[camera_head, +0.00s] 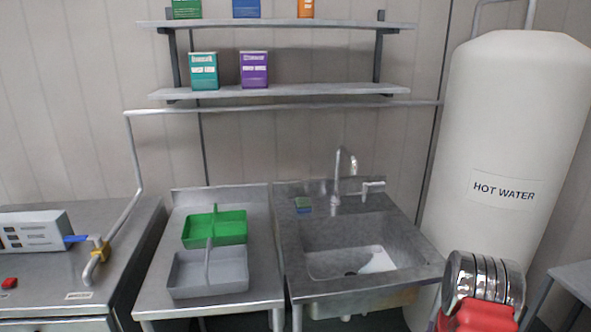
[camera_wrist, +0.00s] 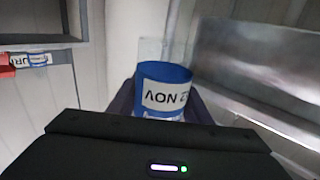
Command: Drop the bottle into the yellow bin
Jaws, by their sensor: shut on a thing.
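A clear bottle with a blue band and a white label (camera_wrist: 165,97) is in the wrist view, seen close up, its printed letters upside down. My gripper (camera_wrist: 163,90) has its dark fingers on either side of the bottle and is shut on it. The dark gripper body hides the near part of the bottle. In the head view neither the bottle nor my gripper's fingers can be made out. No yellow bin shows in either view.
A steel sink (camera_head: 290,262) with a tap stands at the middle. Left of it, a steel table (camera_head: 158,278) holds a green caddy (camera_head: 214,230) and a grey caddy (camera_head: 210,280). A hot water tank (camera_head: 510,120) stands right. Wall shelves (camera_head: 330,90) hold coloured tins.

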